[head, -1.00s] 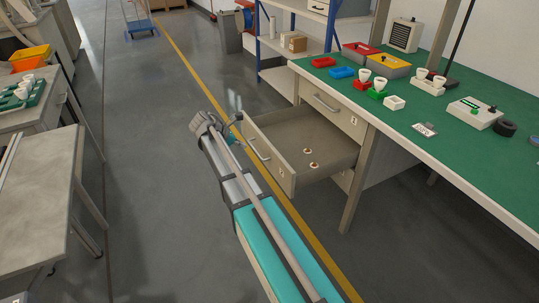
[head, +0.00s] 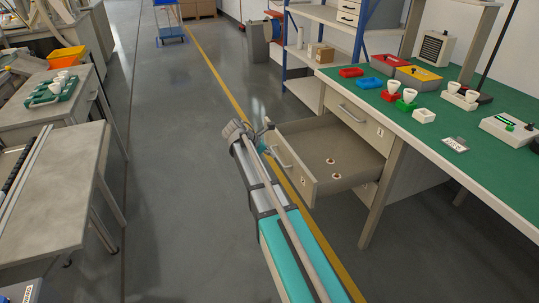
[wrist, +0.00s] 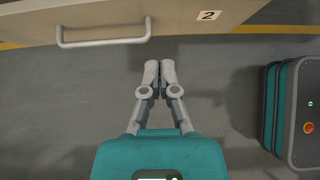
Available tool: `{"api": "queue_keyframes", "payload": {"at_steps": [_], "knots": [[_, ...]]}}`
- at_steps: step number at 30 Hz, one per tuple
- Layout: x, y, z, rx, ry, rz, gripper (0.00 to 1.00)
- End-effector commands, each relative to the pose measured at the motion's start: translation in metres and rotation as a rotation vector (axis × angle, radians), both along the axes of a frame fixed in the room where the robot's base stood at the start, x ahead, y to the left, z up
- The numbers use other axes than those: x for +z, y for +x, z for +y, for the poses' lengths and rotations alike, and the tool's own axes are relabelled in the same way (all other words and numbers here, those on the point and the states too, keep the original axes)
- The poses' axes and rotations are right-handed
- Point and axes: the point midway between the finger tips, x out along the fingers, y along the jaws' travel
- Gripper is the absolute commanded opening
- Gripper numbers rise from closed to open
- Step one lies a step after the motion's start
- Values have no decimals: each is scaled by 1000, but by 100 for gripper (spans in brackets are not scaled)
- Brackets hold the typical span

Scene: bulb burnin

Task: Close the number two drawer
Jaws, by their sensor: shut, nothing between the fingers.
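The number two drawer (head: 305,185) is pulled well out from under the green-topped bench. Two small round pieces (head: 331,161) lie on its floor. In the wrist view, the drawer front (wrist: 178,22) crosses the top, with a "2" label (wrist: 208,15) and a bar handle (wrist: 104,43). My gripper (wrist: 159,66) is shut and empty, its fingertips a little short of the drawer front in the picture and right of the handle. I cannot tell how high they are relative to the front. In the head view my gripper (head: 264,135) is partly hidden behind my wrist, near the drawer's far front corner.
A closed drawer (head: 350,115) sits above in the bench. The bench top (head: 385,105) carries bins, bulbs and testers. A bench leg (head: 382,195) stands right of the open drawer. Grey tables (head: 55,190) stand at left. The floor aisle (head: 185,130) between is clear.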

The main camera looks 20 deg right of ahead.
Motion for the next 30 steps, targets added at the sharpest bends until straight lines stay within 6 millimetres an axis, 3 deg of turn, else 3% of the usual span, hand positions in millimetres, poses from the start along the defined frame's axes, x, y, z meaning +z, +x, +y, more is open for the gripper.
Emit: {"api": "queue_keyframes", "payload": {"at_steps": [17,24,30], "knots": [[-47,2,-43,1,0,0,0],[-43,3,-71,-1,0,-1,0],[-43,3,-81,2,0,-1,0]]}}
